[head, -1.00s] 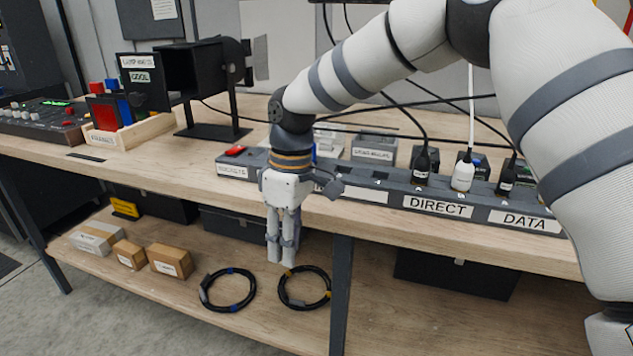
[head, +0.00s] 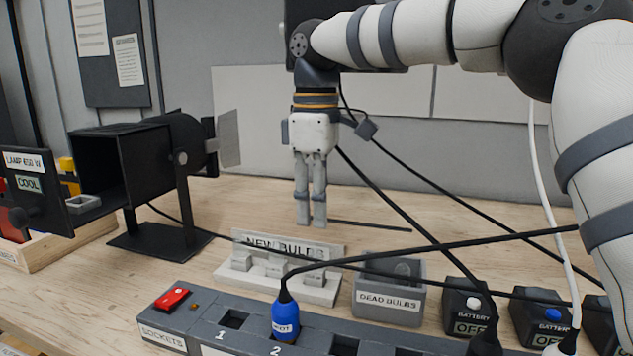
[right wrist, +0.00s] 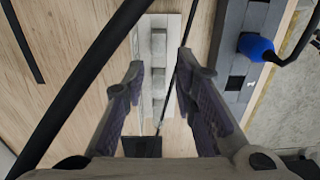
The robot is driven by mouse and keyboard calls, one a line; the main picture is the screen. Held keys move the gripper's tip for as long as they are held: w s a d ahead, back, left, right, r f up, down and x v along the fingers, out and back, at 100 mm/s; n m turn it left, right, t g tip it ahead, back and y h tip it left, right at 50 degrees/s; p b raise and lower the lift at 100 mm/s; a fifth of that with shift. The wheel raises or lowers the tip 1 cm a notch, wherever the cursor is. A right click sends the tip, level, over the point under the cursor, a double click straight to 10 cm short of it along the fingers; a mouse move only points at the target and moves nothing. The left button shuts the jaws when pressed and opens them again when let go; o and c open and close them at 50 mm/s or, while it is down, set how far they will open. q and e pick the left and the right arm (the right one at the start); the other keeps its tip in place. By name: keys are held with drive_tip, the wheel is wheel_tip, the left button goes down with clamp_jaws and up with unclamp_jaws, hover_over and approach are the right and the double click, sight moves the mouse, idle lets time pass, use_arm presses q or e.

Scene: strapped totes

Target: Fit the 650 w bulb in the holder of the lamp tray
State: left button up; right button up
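The black lamp (head: 160,165) stands at the left with its front open. Its lamp tray (head: 28,165), labelled LAMP 650 W and COOL, is out in front, with a small grey holder (head: 82,204) on it. The NEW BULBS rack (head: 318,292) carries several small pale pieces; their wattage marks are too small to read. My right gripper (head: 311,222) points down over the bench around this rack, holding nothing. In the right wrist view, my right gripper (right wrist: 160,75) has its fingers apart, with the rack (right wrist: 173,28) below between them. My left gripper is out of view.
A DEAD BULBS bin (head: 388,305) stands right of the rack. The socket strip (head: 205,325) with a blue plug (head: 285,320) runs along the front. Black cables (head: 440,243) cross over the bench. Battery boxes (head: 465,305) stand at the right.

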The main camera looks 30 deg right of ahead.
sight(316, 249)
wheel_tip(316, 249, down, 9)
drive_tip(key=shift+f, duration=0.2)
clamp_jaws()
drive_tip(key=shift+c, duration=2.1)
unclamp_jaws()
clamp_jaws()
drive_tip(key=shift+r+p, duration=0.45)
drive_tip(key=shift+r, duration=1.6)
